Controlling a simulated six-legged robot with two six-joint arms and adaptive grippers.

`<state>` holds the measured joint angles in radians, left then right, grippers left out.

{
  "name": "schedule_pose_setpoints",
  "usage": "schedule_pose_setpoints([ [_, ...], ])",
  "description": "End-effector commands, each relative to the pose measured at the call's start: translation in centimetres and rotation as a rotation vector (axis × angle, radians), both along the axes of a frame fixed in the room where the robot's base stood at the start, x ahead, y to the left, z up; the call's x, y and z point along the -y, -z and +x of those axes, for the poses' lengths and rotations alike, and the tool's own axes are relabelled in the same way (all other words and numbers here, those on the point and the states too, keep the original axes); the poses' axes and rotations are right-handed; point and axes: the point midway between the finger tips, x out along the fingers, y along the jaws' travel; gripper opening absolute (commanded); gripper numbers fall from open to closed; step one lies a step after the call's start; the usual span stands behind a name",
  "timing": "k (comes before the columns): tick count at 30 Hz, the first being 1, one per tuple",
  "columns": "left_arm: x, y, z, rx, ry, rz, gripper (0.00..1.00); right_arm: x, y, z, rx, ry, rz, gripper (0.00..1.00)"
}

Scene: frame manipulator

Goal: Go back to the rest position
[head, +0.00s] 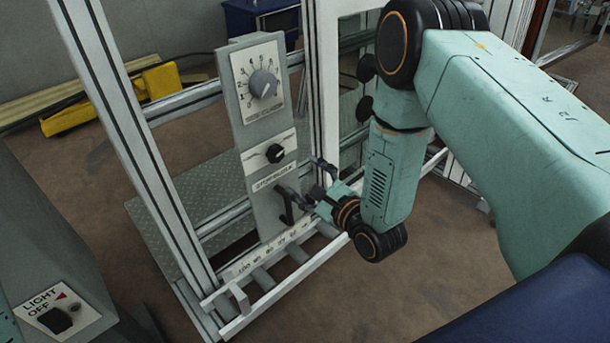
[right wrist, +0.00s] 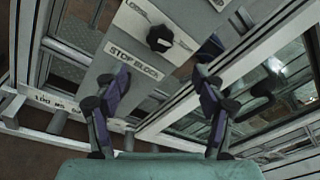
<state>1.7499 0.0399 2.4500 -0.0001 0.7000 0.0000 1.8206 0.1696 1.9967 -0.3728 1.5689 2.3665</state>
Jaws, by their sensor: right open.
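My right gripper (head: 304,182) is open, in front of the lower part of a grey upright panel (head: 243,134) on the metal frame. In the right wrist view its two fingers (right wrist: 162,76) are spread wide with nothing between them. The panel carries a large numbered dial (head: 262,84), a smaller black knob (head: 274,153) and a "STOP BLOCK" label (right wrist: 134,60). The black knob (right wrist: 159,38) lies beyond the fingertips in the right wrist view. I cannot tell whether a finger touches the panel. My left gripper is not in view.
A metal frame post (head: 120,110) rises left of the panel, and another post (head: 322,80) stands right of it. A rail (head: 290,283) runs low in front. A grey box with a "LIGHT OFF" switch (head: 57,319) is at lower left. Brown floor (head: 430,290) is clear at the lower middle.

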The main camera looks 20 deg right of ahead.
Motion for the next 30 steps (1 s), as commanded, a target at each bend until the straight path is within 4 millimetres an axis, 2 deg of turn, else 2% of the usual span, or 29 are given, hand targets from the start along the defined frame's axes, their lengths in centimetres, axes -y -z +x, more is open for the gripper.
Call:
schedule_pose_setpoints([
  [8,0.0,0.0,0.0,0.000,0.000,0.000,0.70,0.0,0.1,0.0,0.008,-0.007,-0.046,0.70],
  [11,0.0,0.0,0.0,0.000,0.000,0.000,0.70,0.0,0.6,-0.1,0.010,-0.030,-0.178,0.70],
  [16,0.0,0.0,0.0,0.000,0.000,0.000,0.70,0.4,3.2,-1.3,-0.043,-0.100,-0.520,0.70],
  [23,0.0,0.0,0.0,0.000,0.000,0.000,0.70,0.8,7.5,-5.3,-0.165,-0.292,-0.966,0.70],
  [30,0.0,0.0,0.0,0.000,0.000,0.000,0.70,0.9,11.9,-11.8,-0.288,-0.634,-1.367,0.70],
])
